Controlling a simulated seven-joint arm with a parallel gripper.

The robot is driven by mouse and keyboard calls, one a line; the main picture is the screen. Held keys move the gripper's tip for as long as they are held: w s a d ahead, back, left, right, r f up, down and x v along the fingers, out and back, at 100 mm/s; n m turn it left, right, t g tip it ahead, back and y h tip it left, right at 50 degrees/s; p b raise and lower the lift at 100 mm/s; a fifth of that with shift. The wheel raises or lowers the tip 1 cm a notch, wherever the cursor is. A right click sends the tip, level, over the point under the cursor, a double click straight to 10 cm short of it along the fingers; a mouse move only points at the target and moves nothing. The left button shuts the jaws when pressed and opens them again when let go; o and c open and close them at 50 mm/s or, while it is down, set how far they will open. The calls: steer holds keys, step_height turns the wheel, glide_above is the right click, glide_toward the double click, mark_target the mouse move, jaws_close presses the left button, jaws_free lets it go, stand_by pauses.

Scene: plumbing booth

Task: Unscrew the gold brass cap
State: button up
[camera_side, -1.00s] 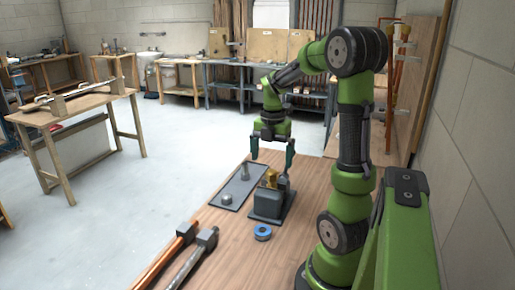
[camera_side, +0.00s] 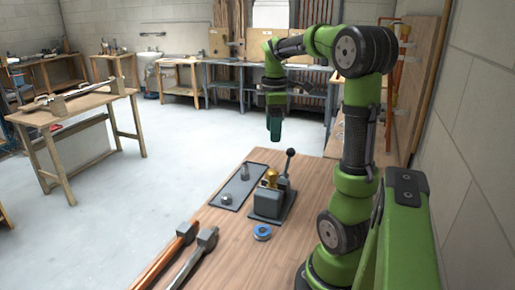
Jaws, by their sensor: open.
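The gold brass cap (camera_side: 270,177) sits on top of the grey block-shaped fixture (camera_side: 267,203) on the wooden bench. A black lever with a ball knob (camera_side: 290,155) stands upright at the fixture's back right. My gripper (camera_side: 275,138) hangs pointing down, above and clear of the cap and lever, with nothing seen in it. Its fingers overlap from this side, so the gap between them is hidden.
A dark plate (camera_side: 236,194) with metal pegs lies left of the fixture. A blue ring (camera_side: 262,232) lies in front of it. Two hammers (camera_side: 200,250) lie at the bench's front left. Bare bench top (camera_side: 300,219) shows right of the fixture.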

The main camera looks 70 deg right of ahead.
mark_target(272, 170)
step_height(272, 170, down, 13)
steer(key=shift+f, duration=0.15)
stand_by(0.4)
steer(key=c, duration=1.1)
steer(key=n, duration=0.4)
steer(key=shift+c, duration=0.3)
steer(key=n, duration=1)
steer(key=shift+r, duration=0.2)
steer(key=o, duration=1.8)
steer(key=shift+c, duration=0.2)
